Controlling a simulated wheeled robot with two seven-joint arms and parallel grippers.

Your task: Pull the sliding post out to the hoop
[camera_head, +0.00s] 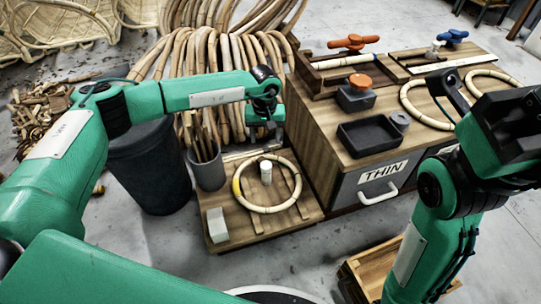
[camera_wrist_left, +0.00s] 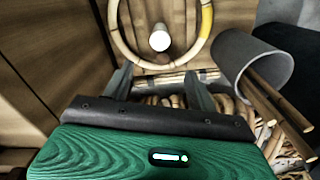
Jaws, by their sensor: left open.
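The wooden hoop (camera_head: 268,210) lies flat on a low wooden board (camera_head: 225,240), with a yellow stretch on its left side; it also shows in the left wrist view (camera_wrist_left: 127,48). A pale upright post (camera_head: 266,172) stands inside the hoop, apart from the near rim; its round white top shows in the left wrist view (camera_wrist_left: 159,38). My left gripper (camera_head: 266,137) points down behind the post. In the left wrist view its fingers (camera_wrist_left: 160,88) are apart, with nothing held and the post beyond them. My right gripper (camera_head: 455,95) is at the right, its fingertips unclear.
A grey cup of sticks (camera_head: 208,168) stands left of the hoop, beside a dark bin (camera_head: 150,170). A white block (camera_head: 216,222) sits at the board's front left. The wooden cabinet labelled THIN (camera_head: 335,165) rises on the right. Bent rattan canes (camera_head: 205,60) fill the back.

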